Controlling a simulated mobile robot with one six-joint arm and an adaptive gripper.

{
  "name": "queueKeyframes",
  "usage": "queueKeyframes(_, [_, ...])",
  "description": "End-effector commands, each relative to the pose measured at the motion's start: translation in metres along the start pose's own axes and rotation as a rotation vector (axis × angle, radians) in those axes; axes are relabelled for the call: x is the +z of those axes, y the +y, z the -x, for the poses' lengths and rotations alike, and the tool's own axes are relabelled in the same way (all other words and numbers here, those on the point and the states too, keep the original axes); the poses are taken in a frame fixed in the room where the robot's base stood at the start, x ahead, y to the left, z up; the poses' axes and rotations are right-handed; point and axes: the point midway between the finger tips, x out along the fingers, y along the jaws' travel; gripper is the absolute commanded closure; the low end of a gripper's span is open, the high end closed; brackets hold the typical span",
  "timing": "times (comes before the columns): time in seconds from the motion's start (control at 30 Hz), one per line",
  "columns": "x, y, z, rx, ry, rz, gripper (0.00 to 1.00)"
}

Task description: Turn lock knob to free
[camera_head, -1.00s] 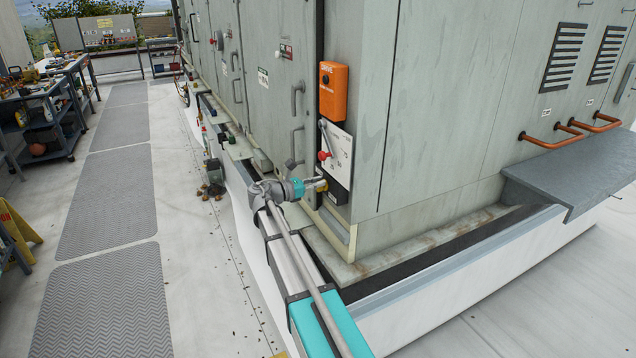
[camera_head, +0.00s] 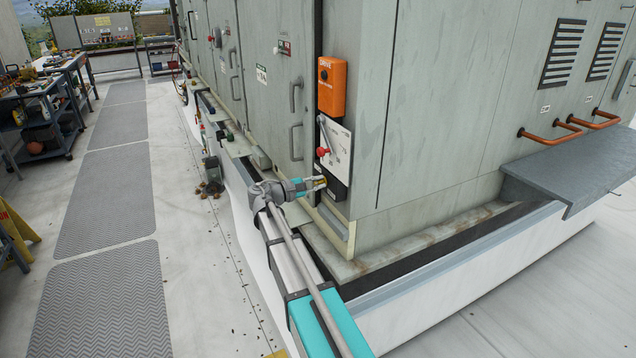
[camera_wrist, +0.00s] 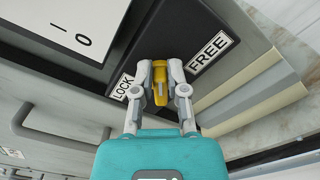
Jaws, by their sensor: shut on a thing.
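The yellow lock knob (camera_wrist: 159,82) sits on a dark plate (camera_wrist: 180,30) between a white LOCK label (camera_wrist: 122,88) and a white FREE label (camera_wrist: 208,54). My gripper (camera_wrist: 159,92) is shut on the knob, with one finger on each side of it. The knob's bar stands between the two labels in the wrist view; its exact angle is hard to judge. In the head view my gripper (camera_head: 321,183) is at the dark plate (camera_head: 335,188) low on the cabinet corner, and the knob is mostly hidden by the fingers.
Above the plate are a white dial panel (camera_head: 338,145) with a lever and red knob (camera_head: 322,152), and an orange DRIVE box (camera_head: 331,87). A grey door handle (camera_head: 297,142) is to the left. A raised ledge (camera_head: 360,262) runs below the cabinet.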

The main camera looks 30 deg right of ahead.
Motion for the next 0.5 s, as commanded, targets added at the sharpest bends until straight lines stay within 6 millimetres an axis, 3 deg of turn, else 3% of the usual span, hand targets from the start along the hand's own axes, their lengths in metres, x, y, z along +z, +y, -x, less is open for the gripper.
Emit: queueKeyframes(0.5, [-0.0032,-0.0063,-0.0036,0.004,0.0,-0.449,1.0])
